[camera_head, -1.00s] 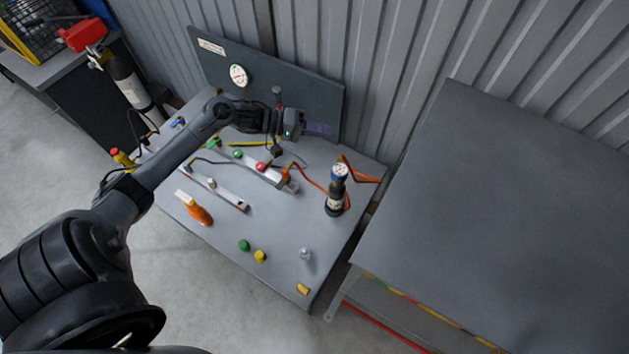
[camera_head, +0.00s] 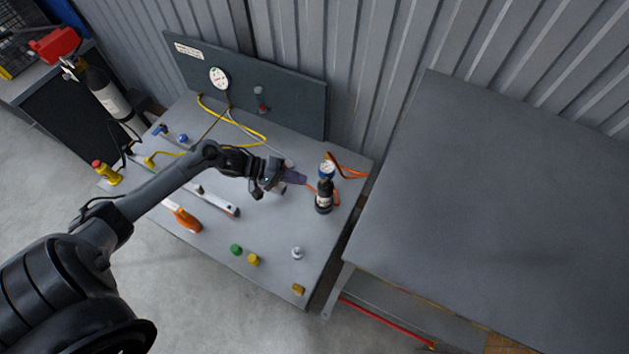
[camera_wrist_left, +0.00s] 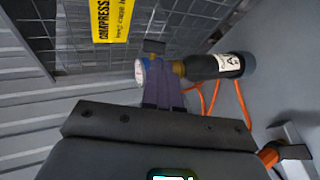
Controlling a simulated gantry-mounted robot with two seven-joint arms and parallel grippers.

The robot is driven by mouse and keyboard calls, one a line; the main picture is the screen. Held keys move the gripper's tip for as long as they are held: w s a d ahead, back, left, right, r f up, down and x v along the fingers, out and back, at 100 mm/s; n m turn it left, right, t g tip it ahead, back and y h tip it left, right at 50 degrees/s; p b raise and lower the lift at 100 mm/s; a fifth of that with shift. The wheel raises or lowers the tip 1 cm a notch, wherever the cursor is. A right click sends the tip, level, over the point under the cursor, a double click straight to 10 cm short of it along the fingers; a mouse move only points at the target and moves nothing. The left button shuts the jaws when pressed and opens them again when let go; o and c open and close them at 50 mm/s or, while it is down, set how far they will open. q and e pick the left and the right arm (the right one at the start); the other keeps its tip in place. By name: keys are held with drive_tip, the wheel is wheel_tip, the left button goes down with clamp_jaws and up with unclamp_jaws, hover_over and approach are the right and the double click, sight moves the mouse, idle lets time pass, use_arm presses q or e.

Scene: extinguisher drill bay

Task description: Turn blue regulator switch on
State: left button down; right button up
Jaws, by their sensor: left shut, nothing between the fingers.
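The blue regulator (camera_head: 327,169) with its round gauge sits on top of a small black bottle (camera_head: 324,197) with a white label, upright at the right side of the bench. In the left wrist view the regulator's gauge (camera_wrist_left: 140,72) and the bottle (camera_wrist_left: 226,65) lie just beyond my fingers. My left gripper (camera_head: 304,179) is shut and empty, its purple fingertips just left of the regulator. In the left wrist view the fingertips (camera_wrist_left: 165,88) overlap the regulator's lower edge; I cannot tell whether they touch. The switch itself is too small to tell apart. My right gripper is not in view.
An orange hose (camera_head: 348,172) runs behind the bottle. An orange-handled tool (camera_head: 187,219), green (camera_head: 236,249) and yellow (camera_head: 253,259) caps and a metal fitting (camera_head: 297,252) lie nearer the front. A dark back panel (camera_head: 290,100) bounds the bench; a grey table (camera_head: 490,190) stands right.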

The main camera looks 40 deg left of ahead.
sight(324, 185)
use_arm(q)
drive_tip(key=x, duration=0.6)
drive_tip(key=shift+p, duration=0.35)
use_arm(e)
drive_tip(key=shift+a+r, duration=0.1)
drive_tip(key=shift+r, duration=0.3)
